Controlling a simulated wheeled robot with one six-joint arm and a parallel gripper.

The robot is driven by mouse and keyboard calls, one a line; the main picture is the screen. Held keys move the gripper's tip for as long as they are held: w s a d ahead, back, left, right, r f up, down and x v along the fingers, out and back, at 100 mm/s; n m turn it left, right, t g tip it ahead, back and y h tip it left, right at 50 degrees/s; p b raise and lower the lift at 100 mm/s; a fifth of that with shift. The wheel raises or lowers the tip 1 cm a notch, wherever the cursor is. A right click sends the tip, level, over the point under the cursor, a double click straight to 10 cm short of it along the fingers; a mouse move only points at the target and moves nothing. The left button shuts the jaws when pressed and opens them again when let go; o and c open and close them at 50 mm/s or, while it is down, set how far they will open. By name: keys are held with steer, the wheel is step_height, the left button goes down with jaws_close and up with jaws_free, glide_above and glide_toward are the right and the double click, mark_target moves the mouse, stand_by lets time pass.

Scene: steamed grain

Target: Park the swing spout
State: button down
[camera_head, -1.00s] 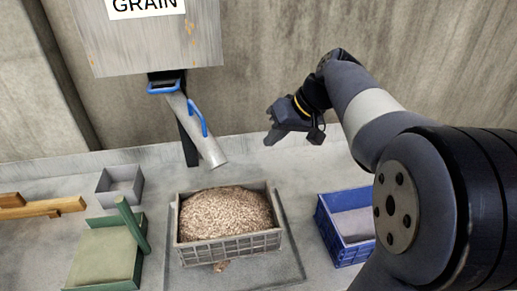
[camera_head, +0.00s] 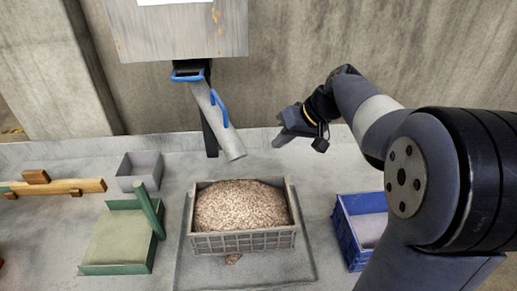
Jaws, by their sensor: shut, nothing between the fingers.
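The swing spout (camera_head: 217,122) is a grey metal tube hanging from the grain hopper (camera_head: 178,30). It slants down to the right, and its mouth is above the back edge of the grey crate (camera_head: 245,241). A blue handle (camera_head: 219,107) is on its right side, and a blue collar (camera_head: 188,75) is at its top. The crate is heaped with grain (camera_head: 240,206). My gripper (camera_head: 279,135) is shut and empty, to the right of the spout's mouth and apart from it.
A blue bin (camera_head: 349,236) stands right of the crate. At the left are a green tray (camera_head: 113,269) with a green bar (camera_head: 149,208), a small grey box (camera_head: 139,184) and a wooden piece (camera_head: 60,187). A concrete wall is behind.

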steer(key=a+f, duration=0.2)
steer(key=a, duration=0.3)
steer(key=shift+a+f+p, duration=0.4)
steer(key=shift+p, duration=0.05)
steer(key=shift+w, duration=0.1)
